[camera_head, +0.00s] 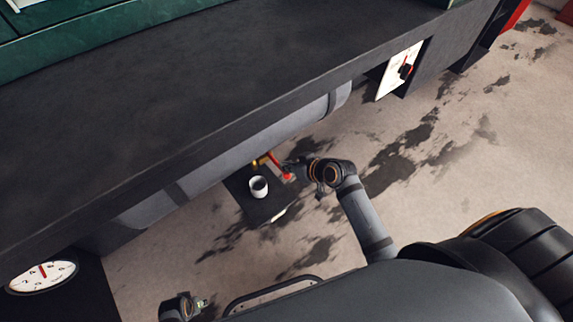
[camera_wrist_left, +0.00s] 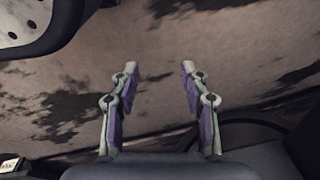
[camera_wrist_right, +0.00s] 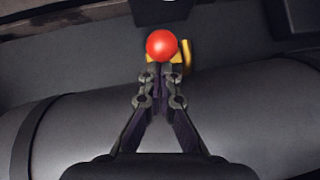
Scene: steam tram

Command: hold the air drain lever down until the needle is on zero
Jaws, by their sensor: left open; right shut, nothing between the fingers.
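The air drain lever is red with a red ball knob (camera_head: 288,177) and sits on a brass valve (camera_head: 261,161) under the grey tank. In the right wrist view the red knob (camera_wrist_right: 161,43) is just beyond my right fingertips, with brass behind it. My right gripper (camera_head: 288,167) is shut and empty, close to the knob; I cannot tell whether it touches. A round white gauge (camera_head: 60,271) with a red needle is at the lower left; the needle stands near the upper middle of the dial. My left gripper (camera_wrist_left: 160,69) is open and empty, away from the lever.
A white cup (camera_head: 258,187) stands on a dark ledge (camera_head: 241,194) below the valve. The grey tank (camera_head: 235,163) runs under the dark footboard (camera_head: 180,90). The stained floor is open.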

